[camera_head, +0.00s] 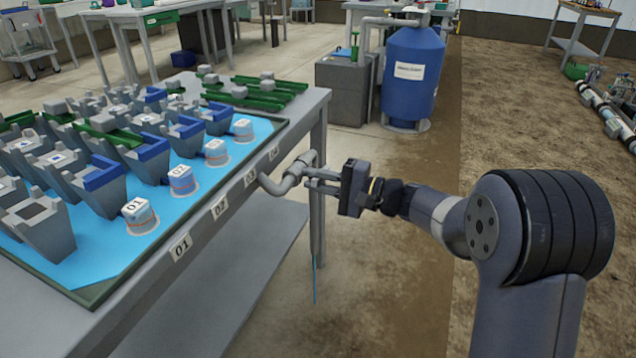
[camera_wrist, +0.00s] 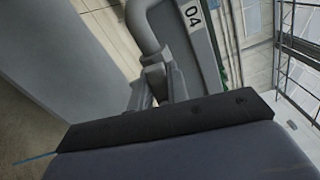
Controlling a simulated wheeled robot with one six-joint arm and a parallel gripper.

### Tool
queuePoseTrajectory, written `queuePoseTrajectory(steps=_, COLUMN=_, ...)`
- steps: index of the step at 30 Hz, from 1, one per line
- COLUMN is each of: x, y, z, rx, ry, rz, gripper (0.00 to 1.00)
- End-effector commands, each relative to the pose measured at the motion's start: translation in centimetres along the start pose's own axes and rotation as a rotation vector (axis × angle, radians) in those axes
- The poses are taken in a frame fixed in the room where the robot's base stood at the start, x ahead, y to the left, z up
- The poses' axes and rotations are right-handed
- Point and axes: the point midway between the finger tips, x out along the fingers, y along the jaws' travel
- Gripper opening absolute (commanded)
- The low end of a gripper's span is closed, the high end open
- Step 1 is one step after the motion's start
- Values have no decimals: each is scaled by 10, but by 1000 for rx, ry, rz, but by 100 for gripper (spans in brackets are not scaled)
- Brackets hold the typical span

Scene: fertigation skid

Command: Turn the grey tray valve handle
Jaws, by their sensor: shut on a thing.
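A grey pipe with the tray valve (camera_head: 287,180) sticks out from the table edge near the label 04. My gripper (camera_head: 318,180) reaches in from the right and is shut on the valve handle at the pipe's outer end. The handle itself is mostly hidden by the fingers. In the wrist view the grey pipe (camera_wrist: 148,35) bends down to the fingers (camera_wrist: 148,92), which close around its lower end. The dark gripper body covers the bottom of that view. A thin blue line (camera_head: 314,280) hangs straight down below the valve.
The table (camera_head: 215,235) holds a blue tray (camera_head: 110,262) with grey holders and several labelled cups, the nearest marked 01. A table leg (camera_head: 318,140) stands close behind my gripper. A blue tank (camera_head: 411,75) and grey cabinet (camera_head: 342,92) stand behind.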

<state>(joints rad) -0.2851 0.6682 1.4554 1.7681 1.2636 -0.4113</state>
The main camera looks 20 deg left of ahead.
Motion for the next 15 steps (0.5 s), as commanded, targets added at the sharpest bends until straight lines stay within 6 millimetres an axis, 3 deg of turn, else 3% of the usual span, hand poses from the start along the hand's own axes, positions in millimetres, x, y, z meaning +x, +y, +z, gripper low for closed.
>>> queuePoseTrajectory(steps=15, x=0, y=4, z=0, rx=-136, ry=-1, rz=2, gripper=0)
